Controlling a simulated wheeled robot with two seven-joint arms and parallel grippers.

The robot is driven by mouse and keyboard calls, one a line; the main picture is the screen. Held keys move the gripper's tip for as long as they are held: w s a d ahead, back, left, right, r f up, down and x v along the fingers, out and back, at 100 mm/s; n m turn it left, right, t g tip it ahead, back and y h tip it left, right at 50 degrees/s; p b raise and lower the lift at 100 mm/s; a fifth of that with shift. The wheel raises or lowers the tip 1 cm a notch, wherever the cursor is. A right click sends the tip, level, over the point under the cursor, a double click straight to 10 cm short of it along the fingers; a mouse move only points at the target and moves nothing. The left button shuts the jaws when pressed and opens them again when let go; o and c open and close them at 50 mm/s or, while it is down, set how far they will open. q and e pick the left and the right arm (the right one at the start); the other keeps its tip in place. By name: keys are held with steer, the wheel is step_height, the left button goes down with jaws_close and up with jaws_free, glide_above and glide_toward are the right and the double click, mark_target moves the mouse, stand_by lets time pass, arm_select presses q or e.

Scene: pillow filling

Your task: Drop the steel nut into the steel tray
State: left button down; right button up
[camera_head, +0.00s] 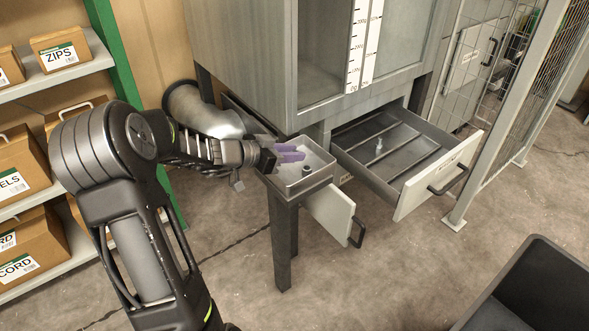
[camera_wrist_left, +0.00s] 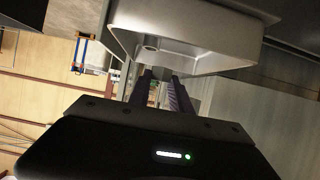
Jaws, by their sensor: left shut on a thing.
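The steel tray (camera_head: 322,178) sits on the corner of the bench. A small dark ring-shaped piece that looks like the steel nut (camera_head: 306,169) shows inside the tray. In the wrist view the piece (camera_wrist_left: 152,48) shows inside the tray (camera_wrist_left: 205,30), just beyond the fingertips. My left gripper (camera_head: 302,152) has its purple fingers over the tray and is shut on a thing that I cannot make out. In the wrist view its fingers (camera_wrist_left: 162,78) stand a small gap apart. My right gripper is not in view.
An open drawer (camera_head: 400,170) with dividers stands right of the tray, with a small bluish item (camera_head: 379,145) inside. Another open drawer front (camera_head: 329,212) is below the tray. Shelves with labelled boxes (camera_head: 60,52) are at left. A black bin (camera_head: 530,285) is at lower right.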

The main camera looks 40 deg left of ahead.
arm_select(q)
steer(key=shift+f, duration=0.8)
steer(key=c, duration=1.1)
jaws_free()
steer(key=v, duration=0.8)
